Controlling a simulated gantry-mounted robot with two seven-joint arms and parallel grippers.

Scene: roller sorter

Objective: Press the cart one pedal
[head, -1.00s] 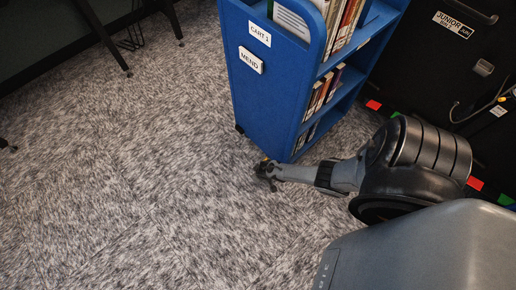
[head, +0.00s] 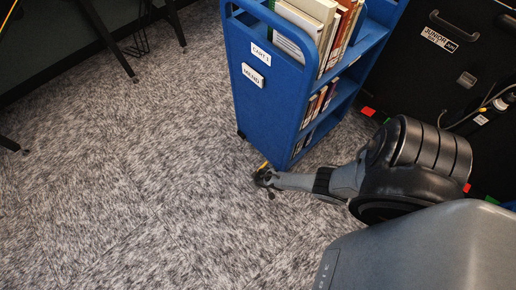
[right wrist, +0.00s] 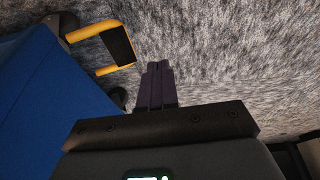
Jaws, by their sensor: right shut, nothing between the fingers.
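Cart one is the blue book cart (head: 262,108) with a "CART 1" label on its end panel, standing upright in the head view. Its pedal (right wrist: 118,42), a yellow frame with a black pad, sticks out low beside the blue panel in the right wrist view. A small yellow piece of it (head: 264,165) shows in the head view, mostly hidden by my gripper. My right gripper (right wrist: 158,65) is shut and empty, its fingertips to the right of the pedal and apart from it in the picture. It is low near the cart's base in the head view (head: 262,178). My left gripper is out of view.
A "MEND" tag (head: 253,75) is on the cart's end panel, and books (head: 310,22) fill its shelves. A black cabinet (head: 440,75) stands at the right. Dark table legs (head: 108,40) are at upper left. The grey carpet (head: 130,170) at left is clear.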

